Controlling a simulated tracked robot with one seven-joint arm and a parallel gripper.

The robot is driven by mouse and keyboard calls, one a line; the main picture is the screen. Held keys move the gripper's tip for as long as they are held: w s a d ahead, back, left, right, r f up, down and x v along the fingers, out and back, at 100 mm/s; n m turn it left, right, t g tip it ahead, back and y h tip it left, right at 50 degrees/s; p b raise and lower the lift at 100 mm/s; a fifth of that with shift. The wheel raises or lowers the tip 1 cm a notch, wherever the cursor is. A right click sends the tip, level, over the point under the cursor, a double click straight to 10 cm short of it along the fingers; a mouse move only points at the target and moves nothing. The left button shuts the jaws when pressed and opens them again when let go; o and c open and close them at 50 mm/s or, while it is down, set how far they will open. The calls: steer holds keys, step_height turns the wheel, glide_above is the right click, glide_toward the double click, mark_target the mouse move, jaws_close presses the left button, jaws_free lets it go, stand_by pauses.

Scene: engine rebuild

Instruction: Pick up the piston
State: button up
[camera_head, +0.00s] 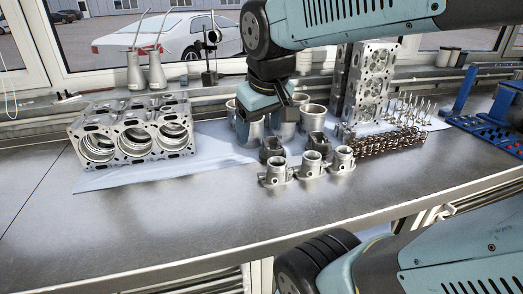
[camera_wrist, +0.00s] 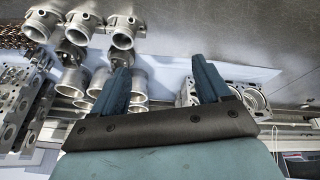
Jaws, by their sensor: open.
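My gripper (camera_head: 265,111) hangs over the middle of the bench, above and in front of several open metal cylinders (camera_head: 313,118). In the wrist view its two teal fingers (camera_wrist: 161,75) are spread with nothing between them. Three small silver piston-like parts (camera_head: 312,163) stand in a row at the front of the group, each with a round side opening. They show at the upper left of the wrist view (camera_wrist: 82,25). Two darker parts (camera_head: 271,149) stand just behind them, also seen in the wrist view (camera_wrist: 72,55). Which kind is the piston, I cannot tell for certain.
An engine block (camera_head: 130,138) lies at left on a pale sheet (camera_head: 210,158). A tall cylinder head (camera_head: 372,82) stands at right, near rows of springs (camera_head: 390,142) and valves. Blue racks (camera_head: 490,125) are at far right. The bench front (camera_head: 150,220) is bare.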

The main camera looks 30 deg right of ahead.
steer(key=o, duration=0.4)
steer(key=w+d+f+n+g+h, duration=0.1)
steer(key=w+f+n+g+h, duration=0.1)
steer(key=w, duration=0.5)
steer(key=w+d+f+n+g+h, duration=0.1)
steer(key=w+f+n+g+h, duration=0.2)
steer(key=w, duration=0.3)
steer(key=shift+w+d+n+g+h, duration=0.15)
steer(key=shift+w+n+g+h, duration=0.2)
steer(key=shift+n+g, duration=0.4)
steer(key=n+g+h, duration=0.2)
steer(key=n+h, duration=0.5)
glide_toward(265, 144)
steer(key=d, duration=0.1)
steer(key=s+d, duration=0.1)
steer(key=shift+s+d+f+t+y, duration=0.15)
steer(key=shift+s+d+t+y, duration=0.1)
steer(key=shift+d, duration=0.05)
steer(key=shift+w+x, duration=0.15)
steer(key=shift+x, duration=1.15)
steer(key=shift+w+x, duration=0.15)
steer(key=shift+x, duration=1.15)
